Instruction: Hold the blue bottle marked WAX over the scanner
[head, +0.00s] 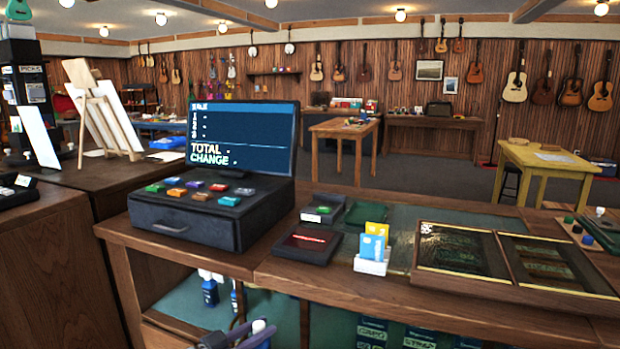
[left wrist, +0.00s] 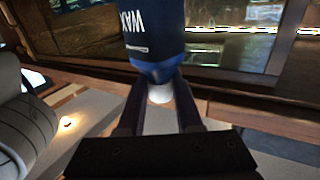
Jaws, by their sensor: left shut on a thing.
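The blue WAX bottle (left wrist: 150,32) fills the top middle of the left wrist view, with its white lettering upside down and its white cap towards my gripper. My left gripper (left wrist: 160,110) is shut on it near the cap end. In the head view my left gripper (head: 232,338) shows only in part at the bottom edge, with a white cap and a bit of blue beside it. A flat black device with a red line, seemingly the scanner (head: 307,245), lies on the counter, beyond and above the gripper in the picture. My right gripper is not in view.
The counter (head: 265,270) holds a cash register (head: 215,215), a card holder (head: 371,262) and framed display panels (head: 510,262). Its front edge lies between my left gripper and the scanner in the picture. Other blue bottles (head: 210,292) stand on the shelf below.

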